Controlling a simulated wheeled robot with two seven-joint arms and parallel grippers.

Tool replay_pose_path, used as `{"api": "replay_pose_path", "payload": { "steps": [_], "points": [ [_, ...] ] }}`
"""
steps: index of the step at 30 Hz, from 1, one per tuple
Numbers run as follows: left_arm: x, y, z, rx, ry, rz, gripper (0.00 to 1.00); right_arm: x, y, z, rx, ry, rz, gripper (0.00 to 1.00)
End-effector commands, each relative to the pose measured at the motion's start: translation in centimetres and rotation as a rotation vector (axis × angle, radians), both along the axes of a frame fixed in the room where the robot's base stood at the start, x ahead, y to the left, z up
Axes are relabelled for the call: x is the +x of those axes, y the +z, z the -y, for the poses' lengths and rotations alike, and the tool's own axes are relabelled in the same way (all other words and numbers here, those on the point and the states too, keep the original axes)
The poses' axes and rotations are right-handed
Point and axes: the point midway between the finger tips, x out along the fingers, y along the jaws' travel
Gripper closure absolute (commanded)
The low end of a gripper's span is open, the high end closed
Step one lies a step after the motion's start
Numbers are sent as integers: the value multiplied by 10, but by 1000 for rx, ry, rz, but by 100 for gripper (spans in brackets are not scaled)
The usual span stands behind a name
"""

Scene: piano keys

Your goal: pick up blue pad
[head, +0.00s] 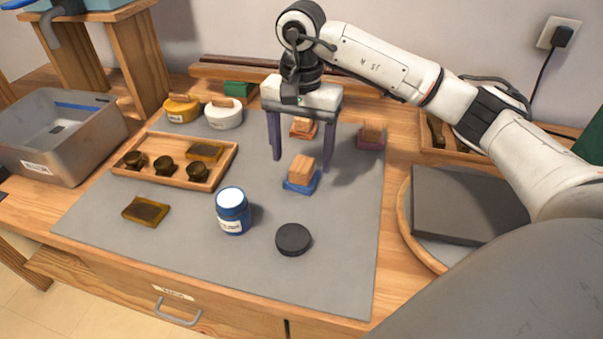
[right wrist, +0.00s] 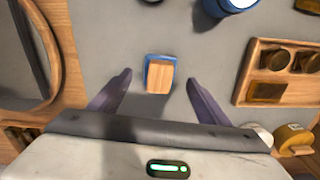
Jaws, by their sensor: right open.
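The blue pad (head: 299,188) lies on the grey mat with a wooden block (head: 302,168) on top as its grip. In the right wrist view the blue pad (right wrist: 160,57) shows as a blue rim around the wooden block (right wrist: 160,79). My right gripper (head: 302,163) points down behind and above the pad, its purple fingers spread wide. In the right wrist view the open right gripper (right wrist: 159,77) has its fingertips on either side of the block, with clear gaps and nothing held. My left gripper is not in view.
An orange pad (head: 303,132) and a purple pad (head: 370,141) lie near the right gripper. A blue jar (head: 233,212) and a black disc (head: 293,239) stand in front. A wooden tray (head: 150,178) is at left, a round tray (head: 406,222) at right. The mat around the pad is clear.

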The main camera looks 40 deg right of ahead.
Motion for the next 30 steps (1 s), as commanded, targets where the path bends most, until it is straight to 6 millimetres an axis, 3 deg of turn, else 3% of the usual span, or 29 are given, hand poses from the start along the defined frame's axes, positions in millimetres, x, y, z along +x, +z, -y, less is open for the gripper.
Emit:
{"api": "replay_pose_path", "payload": {
  "steps": [7,16,24,30],
  "points": [
    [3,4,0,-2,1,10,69,1,-36,4,-1,-1,-3,30],
    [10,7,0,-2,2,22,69,1,-41,3,0,-1,0,30],
    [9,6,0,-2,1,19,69,1,-41,3,0,-1,0,74],
    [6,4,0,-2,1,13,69,1,-41,3,0,-1,0,74]
  ]
}}
